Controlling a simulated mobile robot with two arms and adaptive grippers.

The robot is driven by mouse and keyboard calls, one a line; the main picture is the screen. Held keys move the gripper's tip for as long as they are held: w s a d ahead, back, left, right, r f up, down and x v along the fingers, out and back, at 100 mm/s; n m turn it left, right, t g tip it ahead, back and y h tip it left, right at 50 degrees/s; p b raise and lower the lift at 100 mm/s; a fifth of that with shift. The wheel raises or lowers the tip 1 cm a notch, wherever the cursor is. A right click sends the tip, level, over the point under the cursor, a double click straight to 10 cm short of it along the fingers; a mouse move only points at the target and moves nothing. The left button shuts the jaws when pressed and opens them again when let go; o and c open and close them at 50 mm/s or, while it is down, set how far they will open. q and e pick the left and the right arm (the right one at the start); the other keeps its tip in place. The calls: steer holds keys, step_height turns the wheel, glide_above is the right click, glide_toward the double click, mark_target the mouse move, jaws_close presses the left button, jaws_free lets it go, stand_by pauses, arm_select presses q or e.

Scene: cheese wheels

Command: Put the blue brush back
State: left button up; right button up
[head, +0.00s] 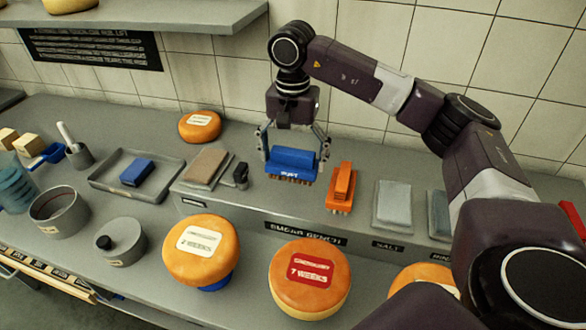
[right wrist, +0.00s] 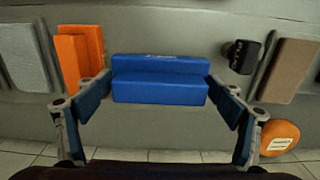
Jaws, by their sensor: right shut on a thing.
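The blue brush (head: 291,163) is between the fingers of my right gripper (head: 293,152), which is shut on it. In the right wrist view the blue brush (right wrist: 160,78) lies level across the gripper (right wrist: 160,88), with a fingertip at each end. Its bristles point down at the raised bench shelf (head: 365,220), and a label partly shows at its lower front. I cannot tell whether the bristles touch the shelf. The orange brush (head: 341,187) stands just to its right, apart from it. My left gripper is not in view.
Left of the blue brush are a small black item (head: 241,176) and a brown pad (head: 208,168). Grey pads (head: 392,205) lie to the right. A tray (head: 108,184) holds a blue block (head: 137,172). Cheese wheels (head: 310,279) stand in front.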

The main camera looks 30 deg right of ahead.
mark_target(293, 171)
step_height(293, 171, down, 4)
steer(key=shift+r+p, duration=0.15)
steer(key=shift+p, duration=0.2)
steer(key=shift+f, duration=0.2)
steer(key=shift+f, duration=0.15)
steer(key=o, duration=1)
